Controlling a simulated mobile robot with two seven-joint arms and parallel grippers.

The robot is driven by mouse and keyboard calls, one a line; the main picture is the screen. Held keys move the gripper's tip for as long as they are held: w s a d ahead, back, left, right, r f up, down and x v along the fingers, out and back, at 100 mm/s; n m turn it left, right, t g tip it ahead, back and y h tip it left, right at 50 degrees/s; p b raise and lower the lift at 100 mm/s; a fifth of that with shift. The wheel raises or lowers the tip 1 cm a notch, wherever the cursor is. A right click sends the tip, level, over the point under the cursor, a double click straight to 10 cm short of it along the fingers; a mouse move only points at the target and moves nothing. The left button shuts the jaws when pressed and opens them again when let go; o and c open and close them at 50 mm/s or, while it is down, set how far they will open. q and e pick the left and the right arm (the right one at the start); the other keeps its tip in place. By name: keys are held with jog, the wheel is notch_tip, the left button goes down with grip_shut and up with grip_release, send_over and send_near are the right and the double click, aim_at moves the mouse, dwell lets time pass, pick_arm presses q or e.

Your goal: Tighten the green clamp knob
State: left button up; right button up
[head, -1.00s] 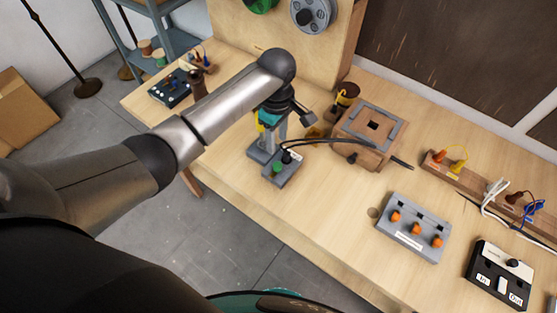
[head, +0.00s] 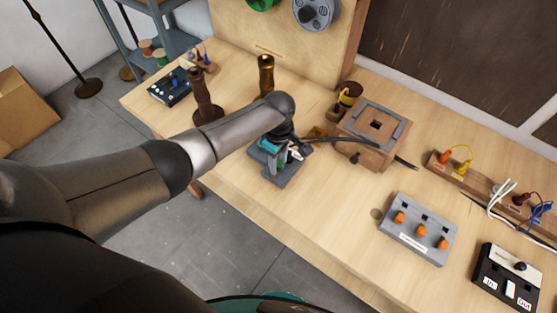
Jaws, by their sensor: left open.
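The grey clamp block (head: 286,178) sits on the wooden table, left of a brown wooden box. My left gripper (head: 281,155) is low over the clamp, pointing down, with its jaws open. The green clamp knob is mostly hidden by the gripper, so I cannot tell whether the fingers are around it or touching it. A dark cable runs from the clamp area right to the box. My right gripper is not in view.
The brown box (head: 361,153) stands close right of the clamp. A grey panel with orange knobs (head: 417,230) and a black switch box (head: 505,278) lie further right. A brown turned post (head: 203,100) and a brass post (head: 266,75) stand behind my arm. The table front is clear.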

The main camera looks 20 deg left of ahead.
pick_arm(q)
jog(key=shift+c, duration=0.2)
grip_shut()
